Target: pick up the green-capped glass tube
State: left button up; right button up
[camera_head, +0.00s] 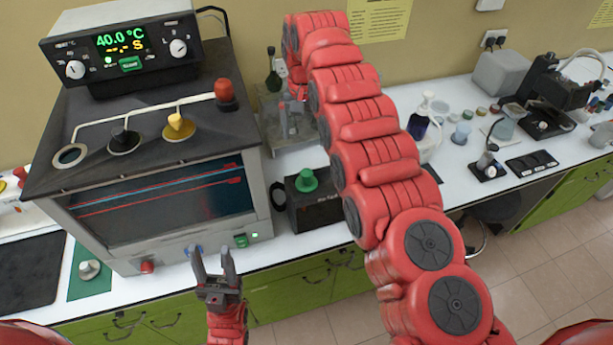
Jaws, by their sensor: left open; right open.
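A green cap (307,181) shows on top of a black box on the bench, right of the oven-like bath. Any glass under it is hidden inside the box. My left gripper (212,254) is open and empty, low in front of the bath, to the left of and nearer than the green cap. My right arm arches up from the lower right and bends down at the top. Its gripper (288,116) is small and partly hidden by the arm, up and behind the green cap, apart from it. Its jaws are open and nothing shows between them.
The bath (160,235) has red (225,92), yellow (179,124) and black (123,138) stoppers and an open hole (70,156) on top. A dark bottle (273,75) stands behind. The black box (325,210) sits near the bench edge. Glassware and instruments crowd the right bench.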

jog(key=b, duration=1.1)
send_near(306, 172)
notch_tip(306, 172, down, 6)
jog(key=shift+a+f, duration=0.1)
jog(key=shift+f, duration=0.05)
jog(key=shift+s+a+f+b, duration=0.1)
jog(key=shift+s+f+b, duration=0.05)
jog(key=shift+f+b, duration=0.35)
jog(key=shift+p, duration=0.35)
jog(key=shift+f, duration=0.3)
jog(key=f+p, duration=0.3)
jog(key=shift+d+f, duration=0.25)
jog(key=shift+f, duration=0.35)
